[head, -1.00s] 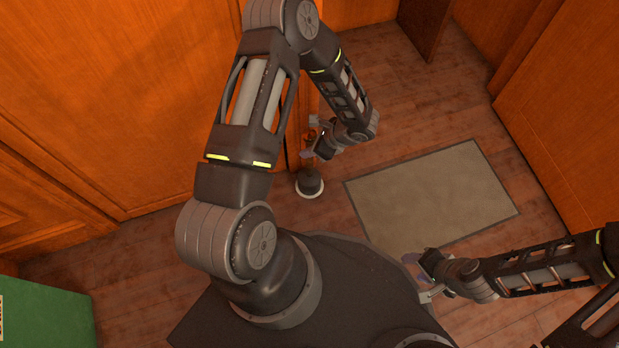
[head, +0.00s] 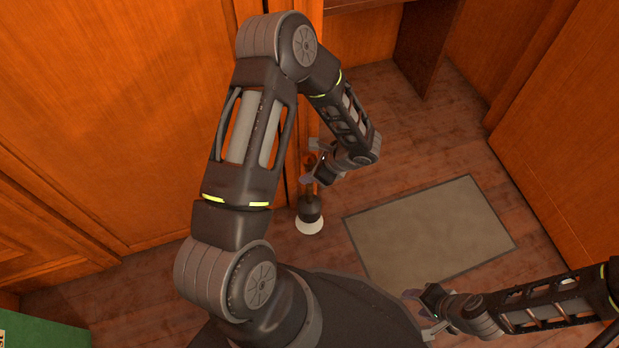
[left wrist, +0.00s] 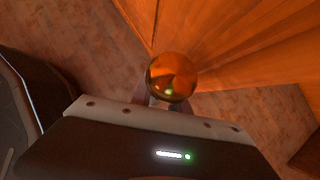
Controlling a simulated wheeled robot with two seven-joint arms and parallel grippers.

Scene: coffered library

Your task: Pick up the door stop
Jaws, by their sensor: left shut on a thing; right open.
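The door stop (head: 310,212) has a dark rounded body over a pale base and stands near the foot of the wooden panelling. In the left wrist view its shiny brass ball top (left wrist: 172,77) sits between the fingers. My left gripper (head: 309,166) is shut on the door stop at its upper part; the fingers (left wrist: 162,101) are mostly hidden behind the ball in the left wrist view. I cannot tell whether the base is clear of the floor. My right gripper (head: 423,312) is open and empty at the lower right.
Wooden panelling (head: 110,110) runs along the left, close to my left arm. A grey mat (head: 428,232) lies on the wood floor to the right. A dark upright panel (head: 428,45) stands at the back. A green thing (head: 40,335) is at the lower left. Floor around the mat is clear.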

